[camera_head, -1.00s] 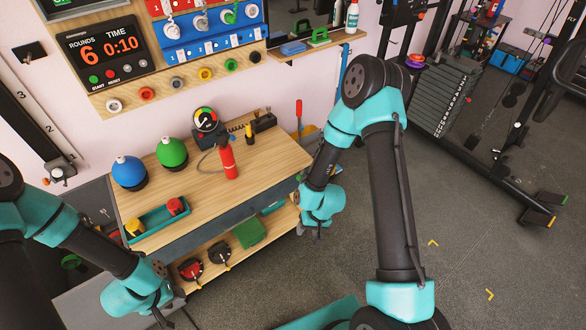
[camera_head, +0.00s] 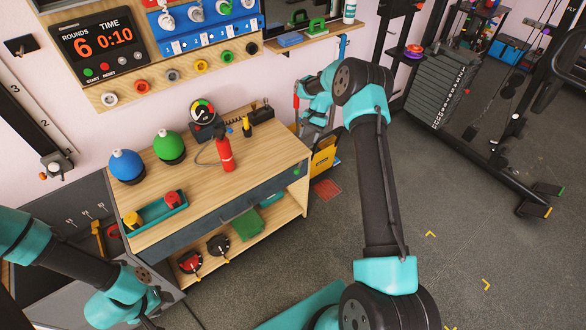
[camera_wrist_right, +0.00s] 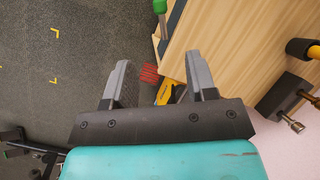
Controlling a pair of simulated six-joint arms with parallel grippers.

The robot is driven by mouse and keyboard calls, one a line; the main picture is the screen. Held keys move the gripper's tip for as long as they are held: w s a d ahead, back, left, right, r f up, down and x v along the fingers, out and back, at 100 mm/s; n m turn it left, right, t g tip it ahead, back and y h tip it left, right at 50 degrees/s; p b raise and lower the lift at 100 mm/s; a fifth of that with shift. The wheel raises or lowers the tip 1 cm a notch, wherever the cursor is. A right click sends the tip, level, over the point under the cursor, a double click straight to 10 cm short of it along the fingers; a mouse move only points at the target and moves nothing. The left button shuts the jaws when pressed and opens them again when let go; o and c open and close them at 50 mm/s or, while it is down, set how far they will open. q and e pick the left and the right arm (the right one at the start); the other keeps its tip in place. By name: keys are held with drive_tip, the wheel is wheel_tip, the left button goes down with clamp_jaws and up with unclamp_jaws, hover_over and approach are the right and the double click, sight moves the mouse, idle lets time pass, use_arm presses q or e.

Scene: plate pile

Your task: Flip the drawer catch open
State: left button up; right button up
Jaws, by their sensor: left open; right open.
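The workbench's dark grey drawer front (camera_head: 238,208) appears closed under the wooden top. A small green piece (camera_head: 297,171), possibly the catch, sits at its right end; a green piece (camera_wrist_right: 160,6) also shows at the top edge of the right wrist view. My right gripper (camera_wrist_right: 158,72) is open and empty, its fingers pointing past the bench's edge. In the head view the right gripper (camera_head: 312,125) is beyond the bench's right end, apart from the drawer. My left gripper (camera_head: 150,322) is low at the bottom edge, mostly hidden by its arm.
The bench top (camera_head: 255,165) holds a red bottle (camera_head: 224,155), blue (camera_head: 127,166) and green (camera_head: 169,147) balls and a green tray (camera_head: 155,218). A yellow case (camera_head: 324,157) stands right of the bench.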

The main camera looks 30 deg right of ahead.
sight(297, 169)
drive_tip(key=shift+w+d+r, duration=0.2)
drive_tip(key=shift+d+r, duration=0.05)
drive_tip(key=shift+r, duration=0.15)
drive_tip(key=shift+f, duration=0.15)
drive_tip(key=x, duration=1.7)
drive_tip(key=shift+f, duration=0.1)
drive_tip(key=shift+c, duration=0.3)
drive_tip(key=c, duration=0.9)
drive_tip(key=shift+o, duration=0.2)
drive_tip(key=shift+a, duration=0.1)
drive_tip(key=shift+h, duration=0.3)
drive_tip(key=shift+s+a+f+h, duration=0.15)
drive_tip(key=shift+f+h, duration=0.4)
drive_tip(key=shift+h, duration=0.35)
